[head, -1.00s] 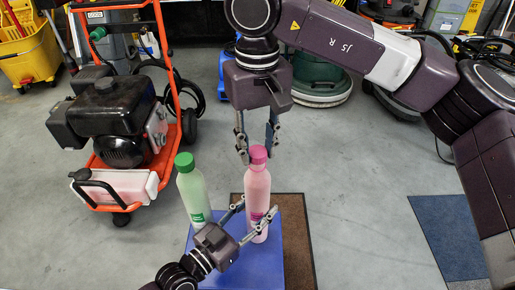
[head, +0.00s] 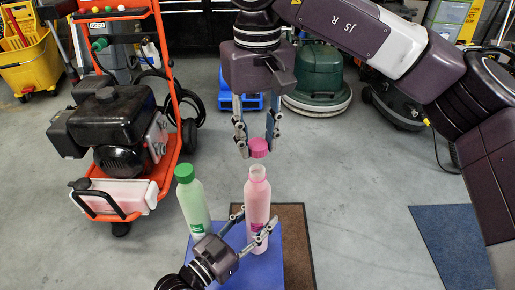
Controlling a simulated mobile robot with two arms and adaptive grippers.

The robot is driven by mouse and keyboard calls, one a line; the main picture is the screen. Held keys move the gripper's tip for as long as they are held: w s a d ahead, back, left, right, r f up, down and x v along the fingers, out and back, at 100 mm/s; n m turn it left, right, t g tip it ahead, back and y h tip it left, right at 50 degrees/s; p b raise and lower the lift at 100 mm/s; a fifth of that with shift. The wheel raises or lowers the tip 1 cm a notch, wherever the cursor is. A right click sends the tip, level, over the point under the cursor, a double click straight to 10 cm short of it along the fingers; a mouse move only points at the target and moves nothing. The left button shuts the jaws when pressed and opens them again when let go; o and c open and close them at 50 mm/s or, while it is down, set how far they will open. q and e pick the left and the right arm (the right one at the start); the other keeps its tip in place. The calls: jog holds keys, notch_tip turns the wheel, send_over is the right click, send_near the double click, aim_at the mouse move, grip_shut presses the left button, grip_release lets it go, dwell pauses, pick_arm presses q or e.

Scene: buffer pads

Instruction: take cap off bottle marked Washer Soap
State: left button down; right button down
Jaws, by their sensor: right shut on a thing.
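A pink bottle (head: 257,199) stands upright on a blue surface (head: 265,270). Its neck is bare; its label is too small to read. The pink cap (head: 259,147) is just above the neck, apart from it. My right gripper (head: 257,148), pointing down from above, is shut on the cap. My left gripper (head: 259,216), coming from below, has its fingers on both sides of the pink bottle's lower half and is shut on it. A green bottle (head: 192,206) with a green cap (head: 184,173) stands to the left, its base partly hidden by my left arm.
An orange-framed engine machine (head: 118,135) stands at the left, near a yellow mop bucket (head: 30,60). A green floor machine (head: 318,80) is behind my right arm. A brown mat (head: 298,235) and a blue-grey mat (head: 450,245) lie on the floor.

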pick_arm(q)
jog(key=c, duration=1.1)
grip_release()
